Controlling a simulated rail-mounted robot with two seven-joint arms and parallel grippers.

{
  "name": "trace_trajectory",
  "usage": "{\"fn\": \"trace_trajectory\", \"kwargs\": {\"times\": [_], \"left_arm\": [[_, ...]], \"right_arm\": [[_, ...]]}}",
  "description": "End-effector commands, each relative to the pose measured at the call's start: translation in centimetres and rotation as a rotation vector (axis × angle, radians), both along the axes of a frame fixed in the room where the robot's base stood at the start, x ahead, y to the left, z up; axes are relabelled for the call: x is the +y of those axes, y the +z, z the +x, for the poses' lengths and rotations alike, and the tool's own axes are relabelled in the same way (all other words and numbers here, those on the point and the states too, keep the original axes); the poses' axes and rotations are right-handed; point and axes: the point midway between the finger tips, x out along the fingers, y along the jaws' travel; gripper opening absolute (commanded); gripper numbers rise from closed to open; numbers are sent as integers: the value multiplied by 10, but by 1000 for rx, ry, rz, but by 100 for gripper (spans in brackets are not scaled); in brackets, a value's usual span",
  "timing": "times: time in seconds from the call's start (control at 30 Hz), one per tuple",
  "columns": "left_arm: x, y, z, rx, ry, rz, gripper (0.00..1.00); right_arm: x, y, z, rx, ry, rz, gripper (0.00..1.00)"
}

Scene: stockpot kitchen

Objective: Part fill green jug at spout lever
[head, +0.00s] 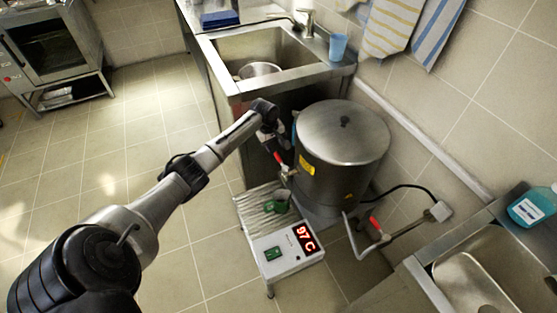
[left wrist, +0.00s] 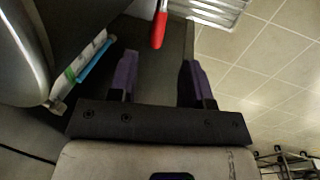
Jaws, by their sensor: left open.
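The green jug (head: 270,207) stands on a slatted metal drip tray (head: 256,207) under the spout of the large steel pot (head: 325,185). A red spout lever (head: 278,158) sticks up from the pot's tap. My left gripper (head: 273,136) is beside the pot, just above the lever. In the left wrist view its two purple fingers (left wrist: 160,68) are apart and empty, and the red lever (left wrist: 160,25) lies just beyond their tips. The jug is not visible in that view. How full the jug is cannot be told. My right gripper is not in view.
A white control box (head: 287,250) reading 97 C adjoins the tray. A pipe with a red-handled valve (head: 376,226) runs right of the pot. A sink with a blue cup (head: 338,47) stands behind; another sink (head: 490,265) is front right.

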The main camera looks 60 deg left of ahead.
Motion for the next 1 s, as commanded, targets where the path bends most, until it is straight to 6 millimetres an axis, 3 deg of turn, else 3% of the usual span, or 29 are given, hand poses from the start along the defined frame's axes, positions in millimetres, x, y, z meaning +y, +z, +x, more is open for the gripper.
{"fn": "trace_trajectory", "kwargs": {"times": [0.03, 0.2, 0.43, 0.7, 1.0], "left_arm": [[-1, -15, 2, 0, 0, -1, 45], [-1, -45, 8, 0, -1, 0, 45], [-2, -74, 14, 1, -2, 1, 45], [-2, -86, 17, -1, -2, 1, 45], [-2, -87, 17, -1, -3, 1, 45]], "right_arm": [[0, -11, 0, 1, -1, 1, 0], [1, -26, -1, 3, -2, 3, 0], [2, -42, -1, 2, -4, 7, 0], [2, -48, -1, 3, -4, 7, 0], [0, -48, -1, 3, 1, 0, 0]]}}
